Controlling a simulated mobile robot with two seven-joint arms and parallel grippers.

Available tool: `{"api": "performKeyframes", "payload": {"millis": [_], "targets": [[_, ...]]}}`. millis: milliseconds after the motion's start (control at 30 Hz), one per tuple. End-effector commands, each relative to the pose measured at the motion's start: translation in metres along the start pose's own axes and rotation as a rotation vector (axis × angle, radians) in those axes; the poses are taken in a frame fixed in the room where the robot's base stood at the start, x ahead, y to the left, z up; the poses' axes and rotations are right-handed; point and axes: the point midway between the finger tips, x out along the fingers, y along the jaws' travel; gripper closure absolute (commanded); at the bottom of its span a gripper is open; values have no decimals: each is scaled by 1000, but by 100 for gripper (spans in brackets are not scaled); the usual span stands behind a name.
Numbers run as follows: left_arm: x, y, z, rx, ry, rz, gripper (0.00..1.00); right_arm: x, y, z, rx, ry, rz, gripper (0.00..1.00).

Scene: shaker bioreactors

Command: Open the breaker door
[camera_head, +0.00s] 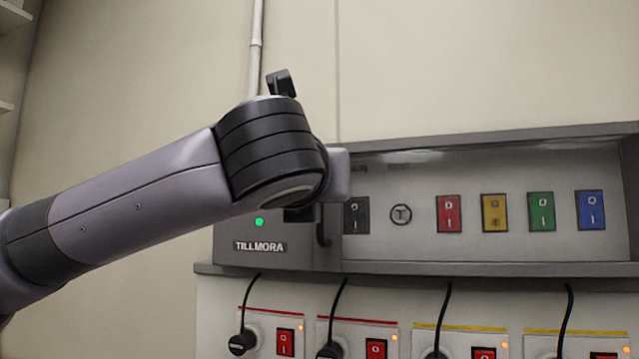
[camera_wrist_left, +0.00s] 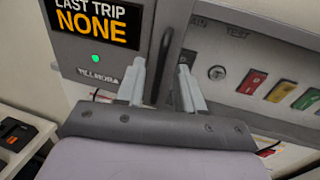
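The breaker door (camera_head: 420,157) looks like a clear panel across the front of the grey breaker box and appears closed. Its dark upright handle (camera_head: 323,226) is at the door's left edge, partly hidden by my left arm in the head view. In the left wrist view, my left gripper (camera_wrist_left: 161,68) is open, with one pale finger on each side of the dark handle (camera_wrist_left: 161,58). The handle shows between the fingers, slightly beyond them; I cannot tell whether they touch it. My right gripper is in neither view.
Behind the door are a black switch (camera_head: 356,215), a round key lock (camera_head: 401,214) and red, yellow, green and blue switches. A TILLMORA label (camera_head: 260,246) and green light sit at left. Below the ledge (camera_head: 480,269), black cables hang to outlets with red switches.

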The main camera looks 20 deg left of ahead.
Motion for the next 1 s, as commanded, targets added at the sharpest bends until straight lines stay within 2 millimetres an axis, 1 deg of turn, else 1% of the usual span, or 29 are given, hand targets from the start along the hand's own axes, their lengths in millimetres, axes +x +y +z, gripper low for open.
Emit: {"api": "performKeyframes", "payload": {"millis": [33,100,200,467,500,567,600,633,1000], "targets": [[7,0,1,-1,3,2,63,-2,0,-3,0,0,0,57],[15,0,0,-1,3,1,63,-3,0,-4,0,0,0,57],[21,0,0,-1,1,0,63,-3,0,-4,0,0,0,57],[23,0,0,-1,0,-1,63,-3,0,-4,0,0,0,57],[23,0,0,-1,0,-1,66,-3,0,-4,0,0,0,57],[23,0,0,-1,1,-1,86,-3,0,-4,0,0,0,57],[23,0,0,-1,1,-1,99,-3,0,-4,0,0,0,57],[23,0,0,-2,1,-1,100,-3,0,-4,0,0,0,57],[23,0,0,-2,1,-1,100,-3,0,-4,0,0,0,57]]}}
